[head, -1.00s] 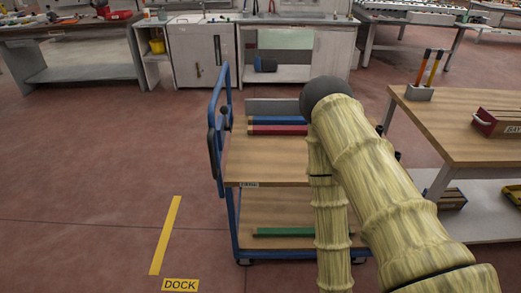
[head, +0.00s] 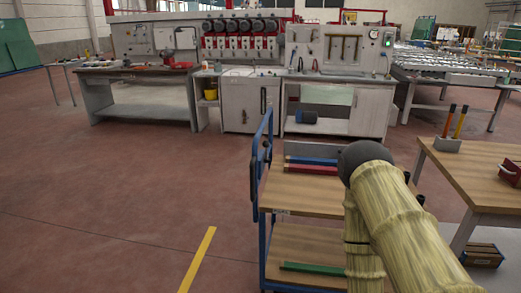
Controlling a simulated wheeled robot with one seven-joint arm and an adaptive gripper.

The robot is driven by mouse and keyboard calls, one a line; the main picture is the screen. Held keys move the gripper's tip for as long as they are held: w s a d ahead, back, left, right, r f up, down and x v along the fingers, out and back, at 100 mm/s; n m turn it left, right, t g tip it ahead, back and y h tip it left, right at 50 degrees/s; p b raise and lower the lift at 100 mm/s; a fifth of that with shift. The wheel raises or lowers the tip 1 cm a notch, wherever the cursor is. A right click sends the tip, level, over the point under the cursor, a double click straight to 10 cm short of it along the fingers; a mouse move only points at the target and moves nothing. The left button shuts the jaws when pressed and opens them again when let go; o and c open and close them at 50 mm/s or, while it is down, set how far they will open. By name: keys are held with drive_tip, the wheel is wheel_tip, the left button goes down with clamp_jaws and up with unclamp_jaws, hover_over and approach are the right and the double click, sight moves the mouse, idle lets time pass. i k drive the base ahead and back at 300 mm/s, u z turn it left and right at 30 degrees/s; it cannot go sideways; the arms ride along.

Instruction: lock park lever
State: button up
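A blue-framed trolley (head: 262,222) with two wooden shelves stands in front of me, right of centre. Its upright blue handle (head: 269,128) is at the left end. Dark parts (head: 254,167) show on the handle side; they are too small to tell whether one is the park lever or how it is set. My arm, in a yellowish ribbed cover with a dark rounded joint, crosses in front of the trolley's right side and hides part of it. My gripper is not in view.
Blue and red bars (head: 312,169) lie on the trolley's top shelf, a green bar (head: 312,267) on the lower one. A wooden table (head: 475,180) stands close on the right. A yellow floor strip (head: 198,260) lies left of the trolley. The floor on the left is clear.

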sight(265, 144)
drive_tip(key=u, duration=0.25)
drive_tip(key=i, duration=1.75)
drive_tip(key=z, duration=0.65)
